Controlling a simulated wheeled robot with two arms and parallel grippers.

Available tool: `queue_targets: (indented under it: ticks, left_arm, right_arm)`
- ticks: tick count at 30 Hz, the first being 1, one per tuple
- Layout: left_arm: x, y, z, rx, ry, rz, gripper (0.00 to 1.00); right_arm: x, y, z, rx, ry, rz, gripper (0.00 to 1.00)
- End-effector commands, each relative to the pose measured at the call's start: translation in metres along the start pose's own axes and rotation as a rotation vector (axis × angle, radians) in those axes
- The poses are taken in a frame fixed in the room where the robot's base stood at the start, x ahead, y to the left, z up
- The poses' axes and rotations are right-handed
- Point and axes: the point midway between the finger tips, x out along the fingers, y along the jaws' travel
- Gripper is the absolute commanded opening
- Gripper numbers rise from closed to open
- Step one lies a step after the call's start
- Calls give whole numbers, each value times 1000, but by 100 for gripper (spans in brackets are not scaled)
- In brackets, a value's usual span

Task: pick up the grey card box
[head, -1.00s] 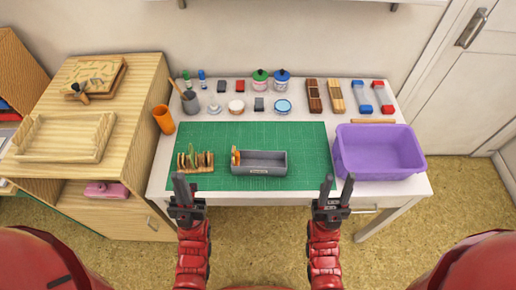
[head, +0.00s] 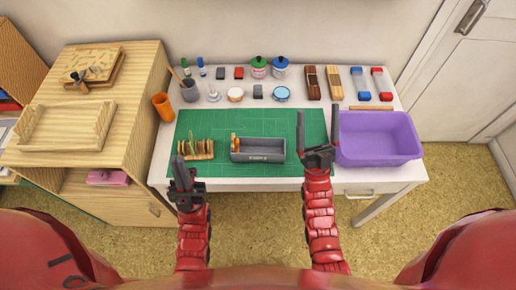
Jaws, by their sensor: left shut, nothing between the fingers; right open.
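The grey card box (head: 258,156) is a long open tray with a small label on its front. It sits on the green cutting mat (head: 225,174), with orange-brown cards (head: 235,142) upright at its left end. My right gripper (head: 317,128) is open and empty, to the right of the box and apart from it, its fingers pointing away from me over the mat's right edge. My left gripper (head: 178,170) is shut and empty at the table's front left, in front of the wooden rack (head: 196,155) that holds several upright pieces.
A purple bin (head: 378,151) stands right of the mat, close to my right gripper. Ink jars (head: 259,68), stamps, inkpads and wooden boxes line the back. An orange cup (head: 163,106) stands left. The mat behind the box is clear.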

Motion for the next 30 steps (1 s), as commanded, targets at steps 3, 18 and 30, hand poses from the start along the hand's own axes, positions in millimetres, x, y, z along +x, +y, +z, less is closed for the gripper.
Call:
queue_targets:
  ticks: [3, 18, 30]
  left_arm:
    - [19, -1, -3, 0, 0, 0, 0]
    - [70, -4, -12, 0, 0, 0, 0]
    - [103, -5, -17, 0, 0, 0, 0]
  right_arm:
    - [40, 8, 83, 218, -270, 69, 100]
    - [16, -21, 307, 866, -1265, 939, 100]
    - [-39, -83, 229, 699, -1549, 1995, 100]
